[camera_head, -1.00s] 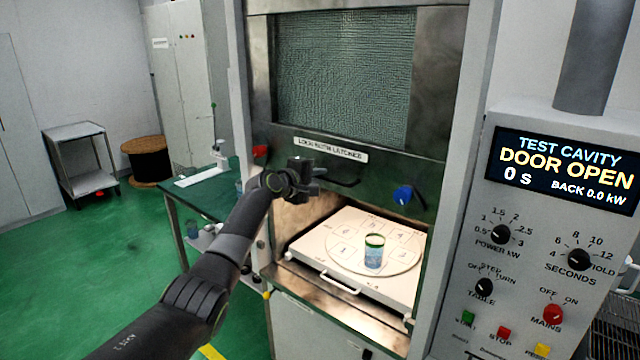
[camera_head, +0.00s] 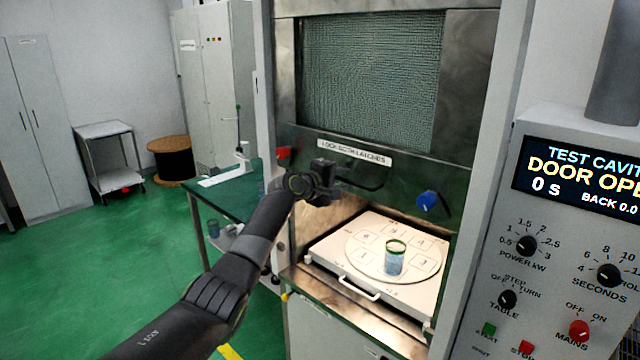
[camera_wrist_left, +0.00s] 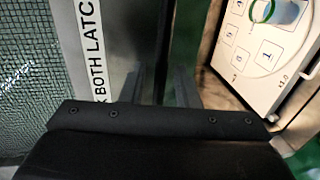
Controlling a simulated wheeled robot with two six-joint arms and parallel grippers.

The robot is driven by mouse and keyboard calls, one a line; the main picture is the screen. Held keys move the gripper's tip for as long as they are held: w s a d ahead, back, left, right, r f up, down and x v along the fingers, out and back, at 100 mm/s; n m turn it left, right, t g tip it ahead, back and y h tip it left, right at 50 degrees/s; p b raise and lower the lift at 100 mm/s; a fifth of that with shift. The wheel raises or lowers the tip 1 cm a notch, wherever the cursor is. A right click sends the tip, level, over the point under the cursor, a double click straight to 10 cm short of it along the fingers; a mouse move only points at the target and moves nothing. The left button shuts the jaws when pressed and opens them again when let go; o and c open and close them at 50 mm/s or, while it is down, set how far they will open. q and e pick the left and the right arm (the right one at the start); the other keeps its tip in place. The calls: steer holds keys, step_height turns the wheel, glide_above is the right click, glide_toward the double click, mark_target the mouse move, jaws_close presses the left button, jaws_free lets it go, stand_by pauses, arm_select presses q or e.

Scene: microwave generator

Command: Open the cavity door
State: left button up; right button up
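The cavity door (camera_head: 370,70), a steel frame with a mesh window, is raised above the cavity opening. The display (camera_head: 580,180) reads DOOR OPEN. A dark bar handle (camera_head: 362,184) is on the door's lower edge, under the label LOCK BOTH LATCHES (camera_head: 354,152). My left gripper (camera_head: 338,181) is at the handle's left end. In the left wrist view its fingers (camera_wrist_left: 160,85) stand apart, with the dark handle (camera_wrist_left: 166,40) running between them; contact is not clear. A red latch knob (camera_head: 284,153) and a blue one (camera_head: 427,201) flank the handle. My right gripper is not in view.
Inside the open cavity, a white tray (camera_head: 340,248) with a numbered turntable carries a glass with a green rim (camera_head: 395,258). The control panel (camera_head: 560,260) stands at the right. A green-topped table (camera_head: 235,200) is at the left. Open green floor lies further left.

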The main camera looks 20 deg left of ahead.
arm_select(q)
steer(key=b+v, duration=0.5)
steer(key=v, duration=1.2)
